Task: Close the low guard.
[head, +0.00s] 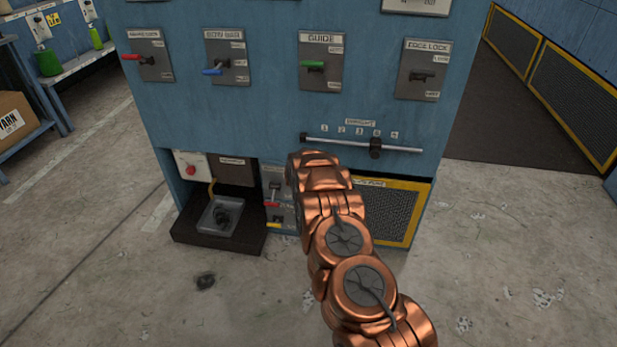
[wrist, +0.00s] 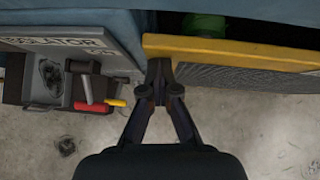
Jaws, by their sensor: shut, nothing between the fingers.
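The low guard (head: 397,212) is a dark mesh panel in a yellow frame at the lower right of the blue cabinet. My arm hides its left part in the head view. In the wrist view its yellow edge (wrist: 235,52) runs across the upper right. A dark gap with something green in it shows between this edge and the blue cabinet face, so the guard appears to stand ajar. My gripper (wrist: 160,72) is shut and empty, its tips by the left end of the yellow edge; I cannot tell if they touch. My arm hides it in the head view.
Left of the guard are small switches with red and yellow handles (wrist: 115,103) and a dark tray (head: 220,215) on a ledge. A rail with a black slider (head: 375,147) sits above the guard. The concrete floor (head: 500,270) in front and right is clear.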

